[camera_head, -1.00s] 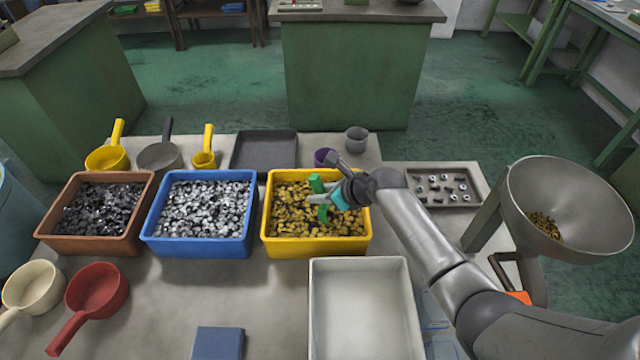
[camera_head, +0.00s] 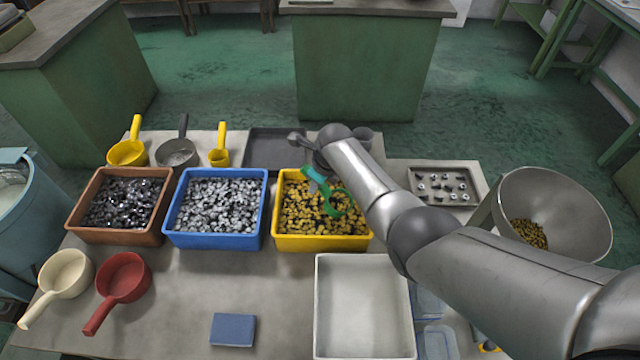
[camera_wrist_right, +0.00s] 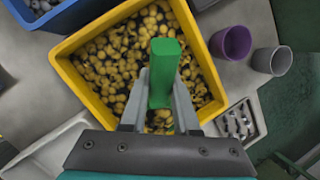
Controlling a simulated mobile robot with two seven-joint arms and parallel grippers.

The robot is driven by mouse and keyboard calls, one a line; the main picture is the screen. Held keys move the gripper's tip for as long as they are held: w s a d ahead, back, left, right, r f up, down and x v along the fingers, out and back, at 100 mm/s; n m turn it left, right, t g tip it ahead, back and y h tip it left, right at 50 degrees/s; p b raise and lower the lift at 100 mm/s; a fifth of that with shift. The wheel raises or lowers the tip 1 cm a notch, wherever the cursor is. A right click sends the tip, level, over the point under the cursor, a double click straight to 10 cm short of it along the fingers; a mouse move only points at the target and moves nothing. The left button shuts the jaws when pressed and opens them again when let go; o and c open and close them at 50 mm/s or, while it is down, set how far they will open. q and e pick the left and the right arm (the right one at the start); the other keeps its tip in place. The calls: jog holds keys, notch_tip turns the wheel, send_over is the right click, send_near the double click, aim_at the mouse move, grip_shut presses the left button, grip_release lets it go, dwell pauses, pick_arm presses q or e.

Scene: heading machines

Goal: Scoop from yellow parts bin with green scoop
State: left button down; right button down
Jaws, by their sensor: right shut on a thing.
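The yellow parts bin (camera_head: 316,243) stands at the middle of the table, filled with yellow-brass parts (camera_head: 300,212); it also fills the middle of the right wrist view (camera_wrist_right: 88,98). My right gripper (camera_head: 318,172) is above the bin, shut on the handle of the green scoop (camera_head: 338,200). In the right wrist view the green handle (camera_wrist_right: 164,75) stands between the fingers of my right gripper (camera_wrist_right: 160,95). The scoop's bowl shows only partly in the head view, over the parts at the bin's right side; I cannot tell what it holds. My left gripper is not in view.
A blue bin (camera_head: 213,240) and a brown bin (camera_head: 112,234) stand to the left. An empty white tray (camera_head: 364,300) lies in front. A metal hopper bowl (camera_head: 560,195) with some brass parts stands right. Purple (camera_wrist_right: 232,43) and grey (camera_wrist_right: 272,60) cups stand close beside the bin.

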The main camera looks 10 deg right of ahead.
jog(key=shift+g+h, duration=0.4)
jog(key=shift+h, duration=0.1)
jog(key=shift+w+a+r+p, duration=0.15)
jog(key=shift+r+p, duration=0.35)
jog(key=shift+r, duration=0.55)
jog(key=shift+w+a+r+p, duration=0.1)
jog(key=shift+r+p, duration=0.45)
jog(key=shift+r, duration=0.5)
jog(key=shift+w+a+r+p, duration=0.15)
jog(key=shift+r+p, duration=0.35)
jog(key=shift+r, duration=0.55)
